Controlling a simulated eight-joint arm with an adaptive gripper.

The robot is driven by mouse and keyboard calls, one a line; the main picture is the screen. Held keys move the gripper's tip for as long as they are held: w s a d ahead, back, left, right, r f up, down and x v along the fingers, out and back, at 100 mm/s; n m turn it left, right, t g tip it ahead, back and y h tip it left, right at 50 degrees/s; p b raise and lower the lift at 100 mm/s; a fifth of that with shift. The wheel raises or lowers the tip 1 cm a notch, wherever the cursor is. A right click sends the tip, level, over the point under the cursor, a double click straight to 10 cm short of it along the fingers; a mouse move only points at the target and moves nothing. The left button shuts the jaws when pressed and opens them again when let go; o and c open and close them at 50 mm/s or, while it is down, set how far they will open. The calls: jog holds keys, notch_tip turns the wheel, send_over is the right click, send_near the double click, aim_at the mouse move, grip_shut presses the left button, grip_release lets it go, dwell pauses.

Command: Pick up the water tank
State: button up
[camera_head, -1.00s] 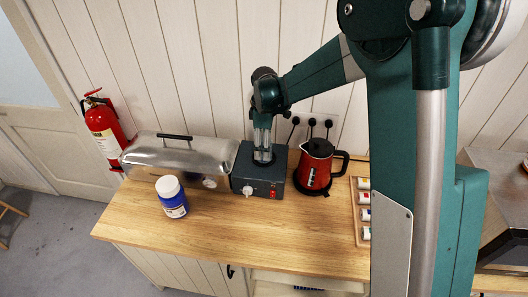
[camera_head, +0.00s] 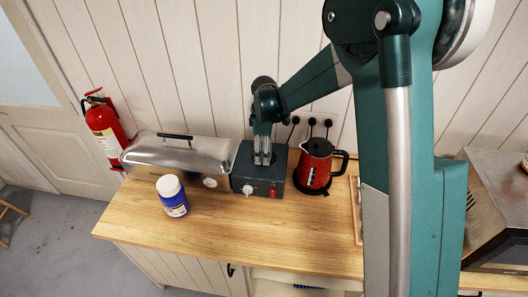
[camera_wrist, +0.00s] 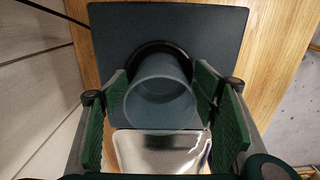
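A round, open-topped, grey, see-through-looking cylinder (camera_wrist: 160,92), which I take to be the water tank, stands on a dark grey box unit (camera_head: 247,180) on the wooden counter. In the wrist view the unit's flat top (camera_wrist: 110,30) lies behind it, with a black ring at its base. My gripper (camera_head: 263,160) points down over the unit. In the wrist view its green-padded fingers (camera_wrist: 162,95) stand apart, one on each side of the cylinder. They look very close to it; I cannot see firm contact. In the head view the gripper hides most of the cylinder.
A steel box with a domed lid (camera_head: 178,154) stands left of the unit, and a red kettle (camera_head: 315,165) close on its right. The counter's front middle (camera_head: 250,235) is clear. Wall plugs (camera_head: 311,122) are behind.

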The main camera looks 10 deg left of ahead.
jog(key=c, duration=0.9)
jog(key=shift+o, duration=0.2)
jog(key=shift+r, duration=0.1)
notch_tip(320, 180, up, 10)
jog(key=b, duration=0.1)
dwell(0.4)
